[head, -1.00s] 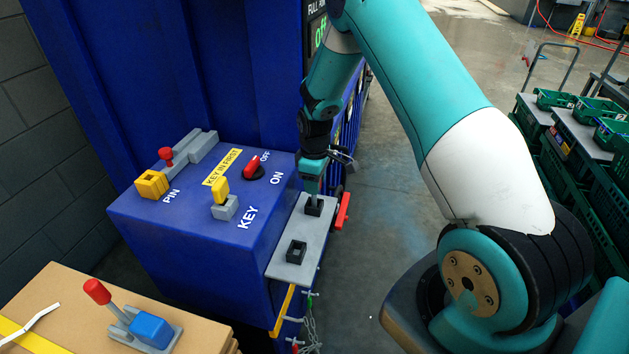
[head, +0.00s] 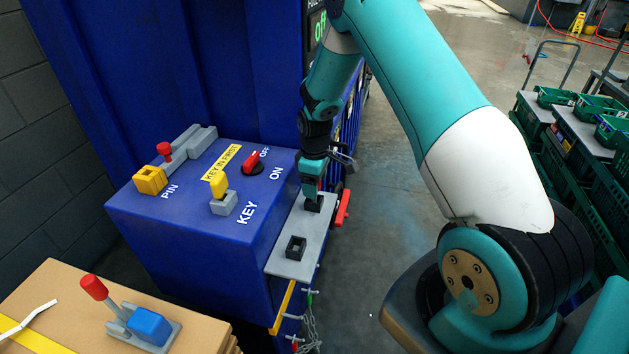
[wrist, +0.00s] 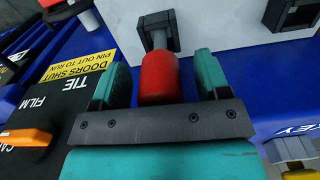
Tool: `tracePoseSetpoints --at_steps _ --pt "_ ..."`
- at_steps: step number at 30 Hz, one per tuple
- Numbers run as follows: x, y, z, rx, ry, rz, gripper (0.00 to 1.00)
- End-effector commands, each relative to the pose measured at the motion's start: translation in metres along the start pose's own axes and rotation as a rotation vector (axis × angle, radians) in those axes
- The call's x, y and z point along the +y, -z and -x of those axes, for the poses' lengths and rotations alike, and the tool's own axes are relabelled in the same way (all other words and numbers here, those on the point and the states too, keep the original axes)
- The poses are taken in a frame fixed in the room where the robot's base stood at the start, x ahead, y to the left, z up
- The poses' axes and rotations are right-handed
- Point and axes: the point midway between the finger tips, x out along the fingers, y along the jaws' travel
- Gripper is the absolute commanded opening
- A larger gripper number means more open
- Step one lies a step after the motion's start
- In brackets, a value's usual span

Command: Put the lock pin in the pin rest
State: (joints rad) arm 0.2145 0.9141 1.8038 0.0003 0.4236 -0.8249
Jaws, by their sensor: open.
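The lock pin (wrist: 160,78), with a red cylindrical handle and a grey shaft, stands in a black square socket of the pin rest (wrist: 158,22) in the wrist view. My gripper (wrist: 158,75) is open around the red handle, with one teal finger on each side and a gap visible beside it. In the head view my gripper (head: 312,190) is low over the far socket of the grey shelf (head: 284,266). A little red shows between its fingers there. The pin's lower end is hidden in the socket.
A second, empty black socket (head: 296,247) is on the same shelf. The blue panel (head: 190,235) to the left carries a yellow key (head: 218,184), a red switch (head: 252,160) and a red-knobbed part (head: 165,150). A red bar (head: 342,208) sits right of the shelf.

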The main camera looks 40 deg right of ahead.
Motion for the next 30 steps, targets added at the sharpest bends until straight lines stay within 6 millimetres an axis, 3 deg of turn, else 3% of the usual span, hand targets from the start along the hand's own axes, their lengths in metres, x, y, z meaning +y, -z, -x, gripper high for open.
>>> tracePoseSetpoints --at_steps 4,8,21,30 --pt "0.0 0.001 0.005 0.002 -0.002 0.0 0.69" --pt "0.001 0.001 0.023 0.004 -0.004 0.0 0.69" --pt "0.001 0.0 0.132 0.004 -0.004 0.0 0.69" --pt "0.0 0.0 0.171 0.001 -0.001 0.0 0.69"
